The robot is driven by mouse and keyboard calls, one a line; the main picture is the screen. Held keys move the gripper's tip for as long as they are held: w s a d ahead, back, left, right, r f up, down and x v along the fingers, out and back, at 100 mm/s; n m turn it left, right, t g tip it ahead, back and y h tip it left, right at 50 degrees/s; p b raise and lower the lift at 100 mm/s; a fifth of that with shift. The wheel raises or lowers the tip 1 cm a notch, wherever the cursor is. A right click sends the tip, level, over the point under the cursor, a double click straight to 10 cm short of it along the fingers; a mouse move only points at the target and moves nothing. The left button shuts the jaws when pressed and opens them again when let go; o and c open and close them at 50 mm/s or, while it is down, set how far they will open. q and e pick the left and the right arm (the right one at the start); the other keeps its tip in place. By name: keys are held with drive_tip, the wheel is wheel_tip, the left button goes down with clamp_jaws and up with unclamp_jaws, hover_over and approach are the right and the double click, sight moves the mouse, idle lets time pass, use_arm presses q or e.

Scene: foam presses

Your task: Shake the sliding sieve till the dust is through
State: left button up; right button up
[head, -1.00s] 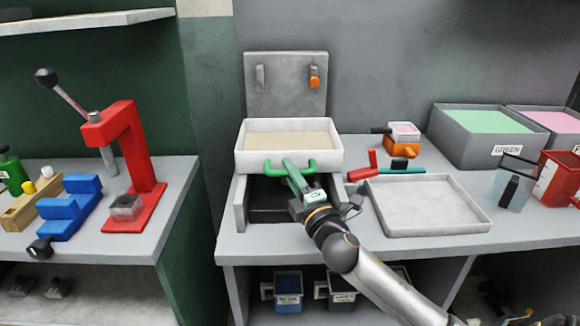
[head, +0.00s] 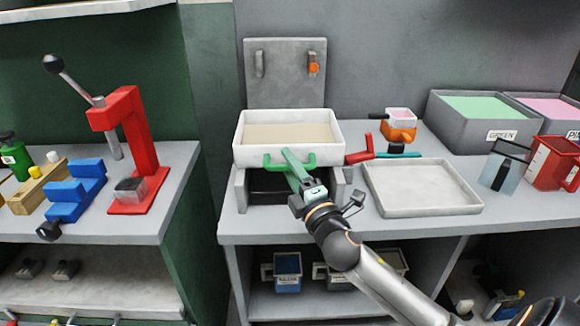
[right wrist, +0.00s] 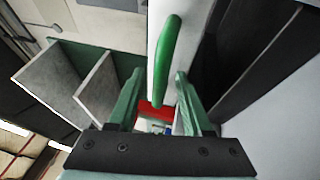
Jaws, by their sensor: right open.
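The sliding sieve (head: 239,153) is a white box with a beige layer (head: 288,133) inside. It sits on a grey stand (head: 240,190) with a dark space (head: 270,184) beneath it. A green bar handle (head: 308,162) runs along the sieve's front; it also shows in the right wrist view (right wrist: 168,55). My right gripper (head: 291,158) reaches the handle from the front. In the right wrist view its green fingers stand apart, on either side of the handle's end. Whether they touch it I cannot tell. My left gripper is not in view.
An empty pale tray (head: 420,187) lies right of the stand. Red (head: 360,150) and orange (head: 399,132) items stand behind it, with a grey bin of green material (head: 445,138) at the back right. A red press (head: 140,140) stands on the left bench.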

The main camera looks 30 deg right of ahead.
drive_tip(key=shift+s+f, duration=0.1)
drive_tip(key=shift+s, duration=0.15)
drive_tip(key=b+v, duration=0.2)
drive_tip(key=v, duration=1)
drive_tip(key=b+x, duration=0.1)
drive_tip(key=x, duration=1.1)
drive_tip(key=shift+w, duration=0.25)
